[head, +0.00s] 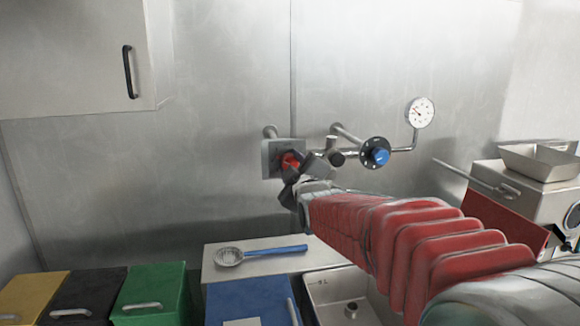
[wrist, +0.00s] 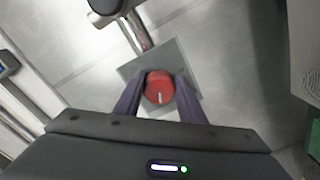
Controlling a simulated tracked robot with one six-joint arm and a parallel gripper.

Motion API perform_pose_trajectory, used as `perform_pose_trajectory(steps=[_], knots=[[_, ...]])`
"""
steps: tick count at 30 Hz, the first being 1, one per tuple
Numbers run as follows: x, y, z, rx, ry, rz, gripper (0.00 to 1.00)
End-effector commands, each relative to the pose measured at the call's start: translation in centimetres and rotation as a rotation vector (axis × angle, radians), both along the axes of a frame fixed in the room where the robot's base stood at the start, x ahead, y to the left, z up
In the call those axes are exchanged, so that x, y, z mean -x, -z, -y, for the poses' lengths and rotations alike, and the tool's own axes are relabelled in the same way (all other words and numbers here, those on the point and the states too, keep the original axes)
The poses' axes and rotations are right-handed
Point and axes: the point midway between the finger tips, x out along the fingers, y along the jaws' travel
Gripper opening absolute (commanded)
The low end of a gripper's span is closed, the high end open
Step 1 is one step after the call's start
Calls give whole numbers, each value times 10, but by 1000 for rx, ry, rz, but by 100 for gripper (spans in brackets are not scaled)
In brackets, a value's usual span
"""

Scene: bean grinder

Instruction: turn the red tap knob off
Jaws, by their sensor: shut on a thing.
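The red tap knob (head: 290,161) sits on a grey square plate (head: 270,170) on the pipework at the wall. In the head view my gripper (head: 298,172) partly covers it from the right. In the wrist view the red knob (wrist: 160,88) lies between the two fingers of my gripper (wrist: 158,92), which are shut on its sides. A short white mark on the knob's face points toward the bottom of the wrist view. The grey plate (wrist: 184,62) shows behind the knob, with a metal pipe running up from it.
A blue knob (head: 380,156) and a round pressure gauge (head: 420,112) are on the pipework to the right. A strainer with a blue handle (head: 265,254) lies on the counter below. Yellow, black and green (head: 152,288) bins stand lower left. A cabinet (head: 70,60) hangs upper left.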

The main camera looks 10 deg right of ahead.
Motion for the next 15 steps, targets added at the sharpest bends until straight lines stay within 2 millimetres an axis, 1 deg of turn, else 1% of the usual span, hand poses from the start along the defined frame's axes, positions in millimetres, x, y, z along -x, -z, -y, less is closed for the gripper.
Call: perform_pose_trajectory(steps=[1, 2, 3, 4, 6, 15], knots=[[0, 2, -1, 1, -1, -3, 18], [0, 2, -1, 1, -1, -3, 16], [0, 2, -12, -2, -5, -4, 14], [0, 2, -7, -1, -2, -3, 14], [0, 2, -4, -1, -3, -4, 14], [0, 4, -2, -23, -3, -6, 14]])
